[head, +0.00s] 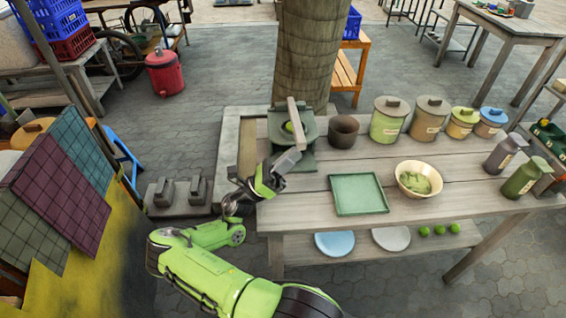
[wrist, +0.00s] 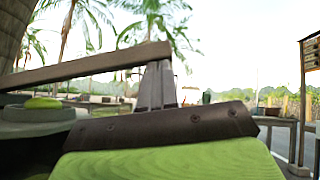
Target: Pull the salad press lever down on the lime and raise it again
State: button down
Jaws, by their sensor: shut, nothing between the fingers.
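The salad press (head: 306,160) stands at the left end of the wooden table. Its lever (head: 293,112) is a wooden bar, raised above the press bowl; in the wrist view the lever (wrist: 80,68) slants upward to the right. The green lime (head: 289,127) sits in the bowl under the lever and also shows in the wrist view (wrist: 43,103). My gripper (head: 297,149) is shut and empty at the lever's free end. In the wrist view the fingertips (wrist: 157,68) overlap the lever's end; I cannot tell whether they touch it.
A brown pot (head: 342,131) and several lidded canisters (head: 388,120) stand right of the press. A green tray (head: 358,194) and a cream bowl (head: 419,179) lie in front. A palm trunk (head: 308,50) rises behind. Plates and limes are on the lower shelf (head: 350,256).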

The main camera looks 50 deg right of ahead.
jog(key=w+d+r+n+t+p, duration=0.3)
jog(key=r+n+t+p, duration=0.1)
jog(key=r+p, duration=0.3)
jog(key=w+d+r+n+t+p, duration=0.3)
jog(key=r+n+p, duration=0.3)
jog(key=p, duration=0.5)
jog(key=w+d+r+n+t+h+p, duration=0.1)
jog(key=w+d+r+n+t+p, duration=0.3)
jog(key=r+p, duration=0.5)
jog(key=shift+d+r+n+t+p, duration=0.4)
jog(key=shift+r+n+t, duration=0.35)
jog(key=shift+t, duration=0.25)
jog(key=shift+f, duration=0.1)
